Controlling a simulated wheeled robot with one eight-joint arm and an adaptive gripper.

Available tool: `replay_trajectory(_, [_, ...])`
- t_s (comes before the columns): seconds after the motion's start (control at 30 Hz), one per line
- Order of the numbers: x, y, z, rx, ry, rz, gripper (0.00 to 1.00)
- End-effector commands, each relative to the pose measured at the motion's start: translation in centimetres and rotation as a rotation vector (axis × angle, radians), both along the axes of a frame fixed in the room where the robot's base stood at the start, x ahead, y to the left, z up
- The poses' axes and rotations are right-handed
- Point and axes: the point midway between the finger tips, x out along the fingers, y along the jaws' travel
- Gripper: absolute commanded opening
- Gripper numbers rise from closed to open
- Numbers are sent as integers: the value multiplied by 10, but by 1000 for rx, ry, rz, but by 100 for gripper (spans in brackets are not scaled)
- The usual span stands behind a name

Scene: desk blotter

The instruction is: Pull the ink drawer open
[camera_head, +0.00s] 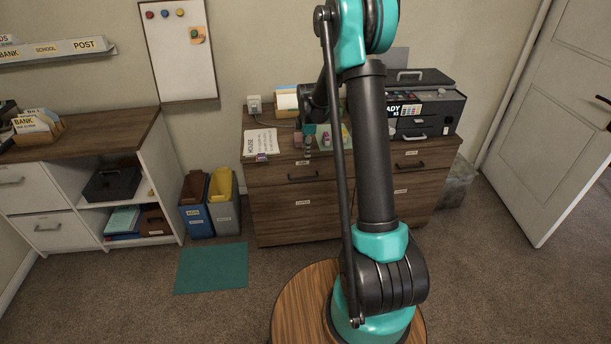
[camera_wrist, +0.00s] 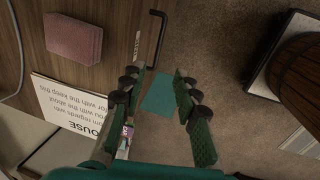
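The brown wooden cabinet (camera_head: 290,210) has two upper drawers with dark bar handles and small white labels, too small to read. The upper left drawer's handle (camera_head: 303,178) also shows in the wrist view as a dark bar (camera_wrist: 156,38), beyond the fingertips. Its pale label (camera_wrist: 137,46) lies just left of it there. The upper right drawer's handle (camera_head: 410,166) is partly behind my arm. Both drawers look closed. My gripper (camera_head: 308,152) is above the left drawer's front edge; in the wrist view its fingers (camera_wrist: 160,80) are apart and empty, not touching the handle.
On the cabinet top lie a printed sheet (camera_wrist: 80,108), a pink block (camera_wrist: 74,38) and a small coloured item (camera_wrist: 125,140) by the left finger. A black printer (camera_head: 428,110) stands at the right. A teal mat (camera_head: 212,268) lies on otherwise open carpet.

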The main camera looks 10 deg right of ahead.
Motion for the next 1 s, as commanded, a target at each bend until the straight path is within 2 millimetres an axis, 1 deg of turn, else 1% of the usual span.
replay_trajectory(0.17, [5,0,-24,0,0,-1,31])
replay_trajectory(0.7, [24,0,-121,1,0,-3,31])
replay_trajectory(0.9, [29,0,-149,1,0,-3,31])
replay_trajectory(1.0, [31,0,-158,1,0,-3,31])
